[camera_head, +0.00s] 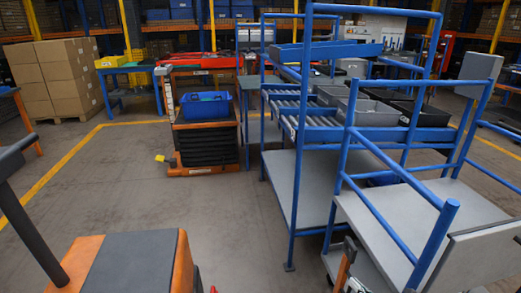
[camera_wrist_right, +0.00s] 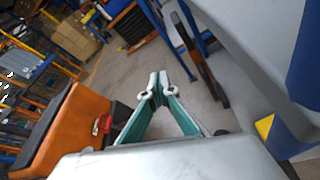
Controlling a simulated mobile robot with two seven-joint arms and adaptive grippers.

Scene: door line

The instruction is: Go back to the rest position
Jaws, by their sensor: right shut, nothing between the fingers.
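My right gripper (camera_wrist_right: 158,84) shows in the right wrist view, its green-padded fingers angled together with the pale tips meeting and nothing between them. It is over the grey floor, with an orange and black body on its left and blue and grey cart parts on its right. In the head view only a small part of what appears to be this gripper shows (camera_head: 347,262), at the bottom edge beside the grey cart platform (camera_head: 395,215). My left gripper is not in the head view.
Blue-framed carts (camera_head: 310,185) with rails and grey shelves stand close on the right. An orange-based cart carries a blue bin (camera_head: 206,106) ahead. Stacked cardboard boxes (camera_head: 58,78) stand at the back left. The grey floor (camera_head: 150,185) at centre left is clear.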

